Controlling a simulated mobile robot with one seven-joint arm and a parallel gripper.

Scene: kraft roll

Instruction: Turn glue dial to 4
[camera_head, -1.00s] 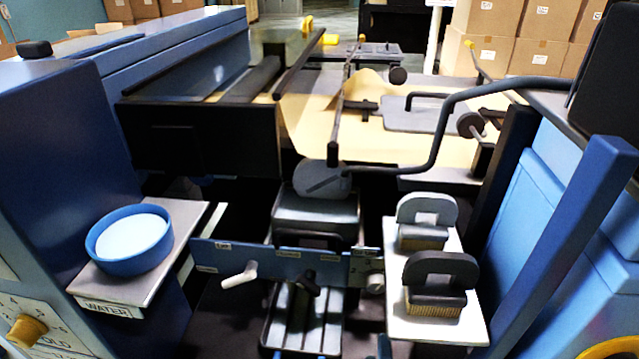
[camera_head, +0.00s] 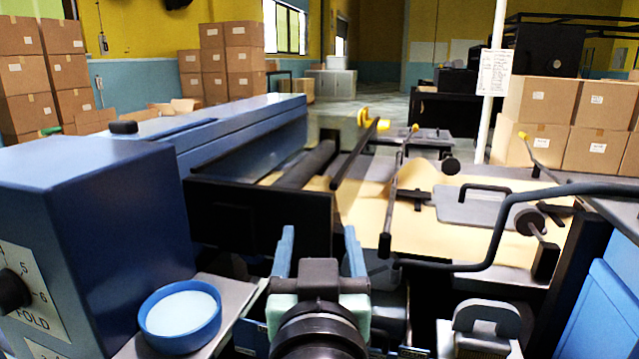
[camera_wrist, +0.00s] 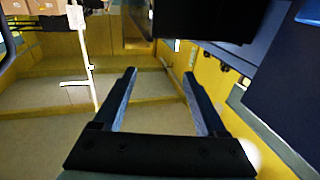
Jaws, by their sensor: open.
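No dial that I can read as the glue dial is in view.
A blue bowl (camera_head: 180,316) stands on a grey shelf beside the cabinet. A bent dark crank bar (camera_head: 490,235) crosses the right side. Kraft paper (camera_head: 360,215) lies on the machine bed beyond my gripper. Cardboard boxes (camera_head: 570,115) stand at the back right.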

